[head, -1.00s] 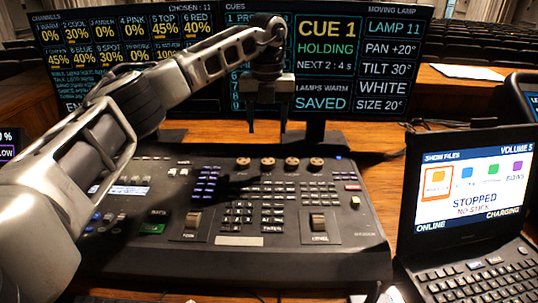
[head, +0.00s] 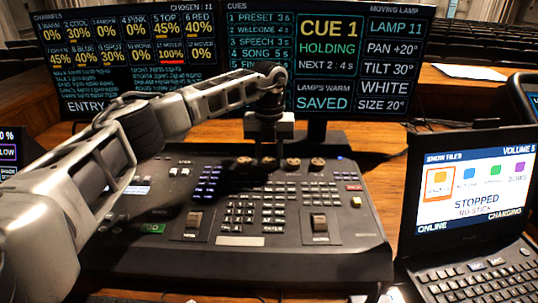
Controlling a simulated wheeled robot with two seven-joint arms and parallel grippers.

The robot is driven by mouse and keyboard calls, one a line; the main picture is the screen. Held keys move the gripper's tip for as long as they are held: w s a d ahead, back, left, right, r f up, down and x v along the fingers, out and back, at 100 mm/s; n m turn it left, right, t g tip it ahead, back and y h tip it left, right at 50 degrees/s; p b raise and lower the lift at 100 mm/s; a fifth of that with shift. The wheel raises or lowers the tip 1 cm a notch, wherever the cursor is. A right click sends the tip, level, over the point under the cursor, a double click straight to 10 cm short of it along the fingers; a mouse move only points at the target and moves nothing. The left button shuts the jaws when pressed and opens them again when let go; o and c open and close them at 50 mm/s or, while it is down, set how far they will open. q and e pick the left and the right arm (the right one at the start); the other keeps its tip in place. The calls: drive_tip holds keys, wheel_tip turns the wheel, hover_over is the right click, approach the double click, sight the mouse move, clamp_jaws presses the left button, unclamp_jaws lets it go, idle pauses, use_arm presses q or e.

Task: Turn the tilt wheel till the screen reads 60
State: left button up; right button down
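The mixing desk (head: 240,262) has a row of brown round wheels along its back edge. Their labels are too small to read, so I cannot tell by label which is tilt. The right monitor (head: 391,69) reads TILT 30°, with lamp 11 and pan +20°. My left gripper (head: 269,157) points down at the second wheel from the left (head: 268,164). Its fingers are apart, one at each side of that wheel; I cannot tell whether they touch it. The other wheels stand close by (head: 244,163), (head: 293,164), (head: 317,164). My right gripper is not in view.
The left monitor (head: 135,70) stands behind my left arm. A white paper (head: 468,72) lies at the back right.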

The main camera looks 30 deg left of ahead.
use_arm(q)
drive_tip(key=shift+c, duration=1)
drive_tip(key=shift+r+m, duration=0.1)
drive_tip(key=shift+m, duration=0.2)
drive_tip(key=m+p, duration=0.2)
drive_tip(key=m, duration=0.2)
drive_tip(key=shift+p, duration=0.4)
drive_tip(key=m+p, duration=0.1)
drive_tip(key=m, duration=0.2)
drive_tip(key=shift+m, duration=2)
drive_tip(key=shift+w, duration=0.1)
drive_tip(key=o, duration=1)
